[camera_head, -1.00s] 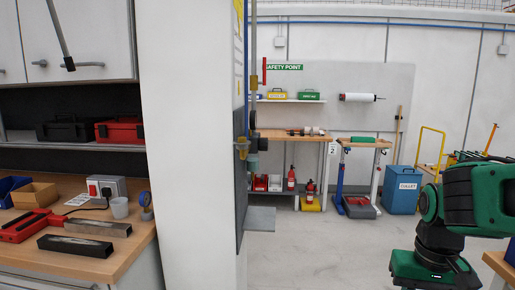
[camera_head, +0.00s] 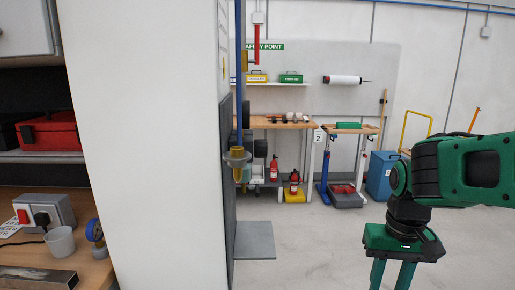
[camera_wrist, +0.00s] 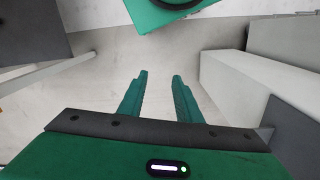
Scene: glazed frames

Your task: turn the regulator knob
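Fittings (camera_head: 237,158) with brass and grey parts stick out from the edge of a grey panel in the middle of the head view. They are seen nearly edge-on, and I cannot tell which part is the regulator knob. My gripper (camera_head: 393,278) hangs pointing down at the lower right, well to the right of the fittings and lower in the picture. In the wrist view my gripper (camera_wrist: 160,76) has its two green fingers apart with nothing between them. The fittings cannot be made out in the wrist view.
A white wall end (camera_head: 150,150) stands left of the panel. A grey plate (camera_head: 255,240) sits low beside it. A bench (camera_head: 90,270) with a cup (camera_head: 60,242) and a blue-rimmed gauge (camera_head: 94,231) is at left. The floor (camera_head: 310,255) between panel and gripper looks clear.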

